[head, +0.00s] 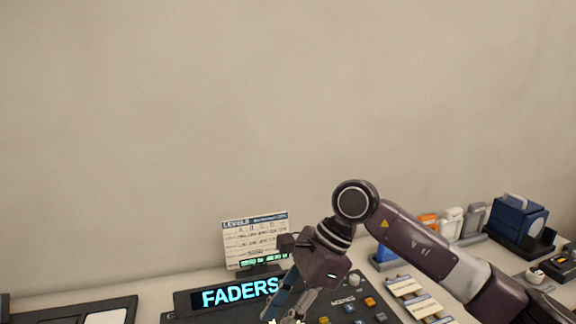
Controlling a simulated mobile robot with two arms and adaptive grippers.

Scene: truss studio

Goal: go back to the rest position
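My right arm comes in from the right, and its gripper (286,308) points down over the dark control console (182,301) with the lit "FADERS" display (238,293). The fingertips run to the bottom edge of the head view, so whether they are open, shut or touching the console cannot be told. The gripper and wrist hide part of the console. My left gripper is not in view.
A "LEVELS" card (254,239) stands behind the console. A black-framed tray (72,314) is at the left. Label cards (404,286), several upright coloured holders (452,223) and a blue box (518,217) are at the right. The wall above is bare.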

